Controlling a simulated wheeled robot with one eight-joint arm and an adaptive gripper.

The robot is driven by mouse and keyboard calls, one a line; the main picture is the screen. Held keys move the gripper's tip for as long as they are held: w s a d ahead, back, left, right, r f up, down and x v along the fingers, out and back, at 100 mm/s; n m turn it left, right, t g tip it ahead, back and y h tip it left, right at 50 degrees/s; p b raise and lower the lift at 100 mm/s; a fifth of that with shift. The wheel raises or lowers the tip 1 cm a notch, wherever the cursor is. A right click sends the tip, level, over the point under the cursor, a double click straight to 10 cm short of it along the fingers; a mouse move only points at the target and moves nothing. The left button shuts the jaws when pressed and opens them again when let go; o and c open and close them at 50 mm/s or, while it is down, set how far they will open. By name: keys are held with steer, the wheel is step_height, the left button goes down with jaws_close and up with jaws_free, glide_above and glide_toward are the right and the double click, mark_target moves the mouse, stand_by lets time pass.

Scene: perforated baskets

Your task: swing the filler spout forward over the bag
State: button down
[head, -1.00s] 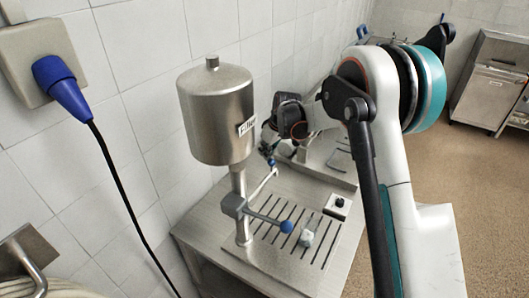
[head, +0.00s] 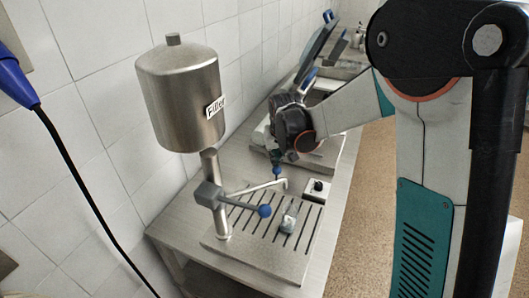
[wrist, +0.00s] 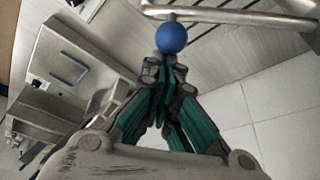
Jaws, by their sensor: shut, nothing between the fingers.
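The filler (head: 180,95) is a steel tank on a post above a slatted base. Its thin spout (head: 250,189) runs right from the post, its bent end (head: 286,183) hanging over the slats. A small blue knob (head: 277,171) sits at the spout's outer part; it shows large in the wrist view (wrist: 171,38), below the spout rod (wrist: 230,16). My gripper (head: 277,160) is at this knob, fingers shut and empty; in the wrist view its fingertips (wrist: 163,62) are against or just behind the knob. A small pale lump (head: 288,223), perhaps the bag, sits on the slats, nearer than the spout end.
A handle with a larger blue ball (head: 265,210) sticks out from the post's grey block (head: 208,194). A small box with a black knob (head: 317,188) stands right of the slats. A machine with a raised lid (head: 318,50) stands behind. A tiled wall (head: 90,60) is at left.

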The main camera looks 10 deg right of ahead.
steer(key=s+d+m, duration=0.1)
steer(key=s+m, duration=0.1)
steer(key=s, duration=0.4)
steer(key=shift+s+d+h+b, duration=0.2)
steer(key=shift+s+h+b, duration=0.1)
steer(key=shift+b, duration=0.15)
steer(key=shift+s+f, duration=0.1)
steer(key=v, duration=1.2)
steer(key=shift+w, duration=0.2)
steer(key=shift+a, duration=0.1)
